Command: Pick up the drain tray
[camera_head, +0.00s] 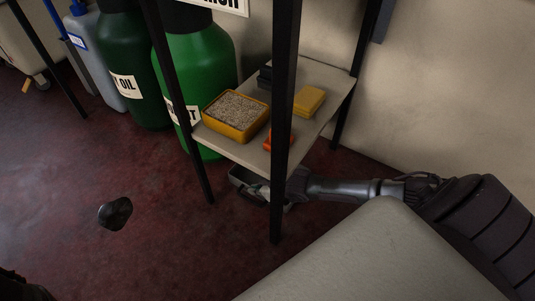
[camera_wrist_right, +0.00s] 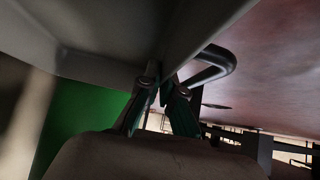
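The drain tray (camera_head: 243,184) is a grey, shallow tray low under the shelf unit, partly hidden by the shelf board and a front leg. In the right wrist view its pale grey wall and underside (camera_wrist_right: 95,65) fill the upper left, with a bent dark handle or tube (camera_wrist_right: 215,65) beside it. My right gripper (camera_head: 290,187) reaches in from the right, partly behind the leg. In the wrist view its two fingers (camera_wrist_right: 160,88) close in on either side of the tray's edge and appear to pinch it.
A shelf unit with black legs (camera_head: 282,110) holds a yellow bin of granules (camera_head: 236,112), a yellow block (camera_head: 309,101) and an orange item (camera_head: 271,141). Green drums (camera_head: 203,65) stand behind. A black object (camera_head: 115,213) lies on open red floor. A pale surface (camera_head: 365,255) fills the lower right.

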